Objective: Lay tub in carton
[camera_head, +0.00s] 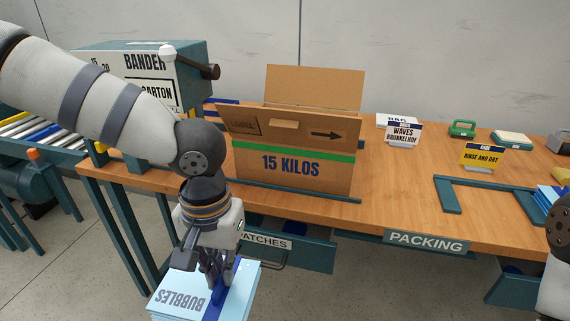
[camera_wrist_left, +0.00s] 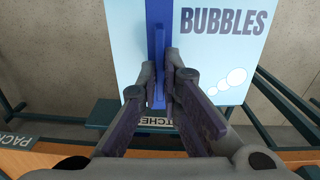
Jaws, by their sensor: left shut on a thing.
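The tub (camera_head: 183,293) is a light blue box marked BUBBLES with a dark blue strip on top. It hangs in front of the table at the bottom of the head view, its lower part cut off. My left gripper (camera_head: 219,284) is shut on the tub's blue strip. In the left wrist view the fingers (camera_wrist_left: 165,88) close around that strip, with the tub's face (camera_wrist_left: 222,55) beyond. The carton (camera_head: 292,180), brown with a green band and 15 KILOS, stands on the table with flaps raised, behind and right of the tub. Its inside is hidden. My right gripper is out of view.
The table (camera_head: 400,190) has a front edge with a PACKING sign (camera_head: 427,242) and drawers below, one handle close to the tub. The bander machine (camera_head: 130,75) stands left of the carton. Small signs (camera_head: 481,156) stand at the right. A low rail lies before the carton.

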